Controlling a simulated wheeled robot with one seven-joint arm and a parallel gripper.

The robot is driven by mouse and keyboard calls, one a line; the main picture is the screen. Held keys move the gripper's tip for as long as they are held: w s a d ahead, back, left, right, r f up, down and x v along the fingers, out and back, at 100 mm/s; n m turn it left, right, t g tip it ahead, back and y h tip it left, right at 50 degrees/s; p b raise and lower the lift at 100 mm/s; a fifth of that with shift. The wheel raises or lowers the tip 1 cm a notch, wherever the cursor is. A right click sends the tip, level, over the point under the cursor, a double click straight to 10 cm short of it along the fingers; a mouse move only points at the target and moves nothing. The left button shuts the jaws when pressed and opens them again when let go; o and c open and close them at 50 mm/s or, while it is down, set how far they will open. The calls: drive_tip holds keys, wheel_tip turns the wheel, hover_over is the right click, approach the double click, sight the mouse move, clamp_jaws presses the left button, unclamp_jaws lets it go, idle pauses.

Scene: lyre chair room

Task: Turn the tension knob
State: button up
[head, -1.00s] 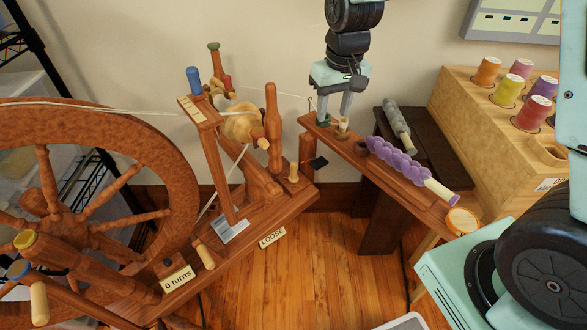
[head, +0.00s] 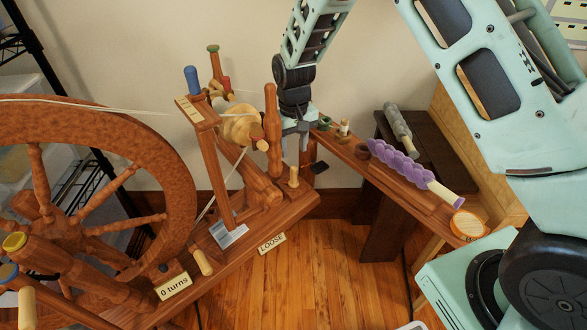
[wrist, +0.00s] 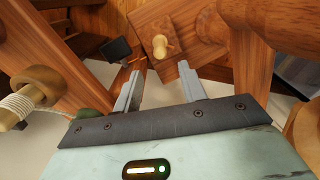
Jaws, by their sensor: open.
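A light wooden peg-shaped knob (head: 294,178) stands upright at the right end of the spinning wheel's base. It also shows in the wrist view (wrist: 160,46), beyond my fingertips. Another pale knob (head: 203,262) sticks out of the base's front side, between the "0 turns" label (head: 174,285) and the "LOOSE" label (head: 271,243). No label names the tension knob. My gripper (head: 296,150) is open and empty, above and behind the upright peg, close to the right wooden post (head: 271,130). In the wrist view my fingers (wrist: 157,82) are apart and touch nothing visible.
The flyer and bobbin (head: 240,125) stand left of my gripper. A narrow wooden shelf (head: 405,192) with a purple fibre roll (head: 400,162) and small pots runs to the right. A small black tag (head: 320,167) hangs at its left end. Open floor (head: 320,275) lies in front.

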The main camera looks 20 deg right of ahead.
sight(294, 167)
wheel_tip(294, 167, down, 8)
drive_tip(key=shift+r+b, duration=0.2)
drive_tip(key=shift+b, duration=0.5)
drive_tip(key=shift+c, duration=0.2)
clamp_jaws()
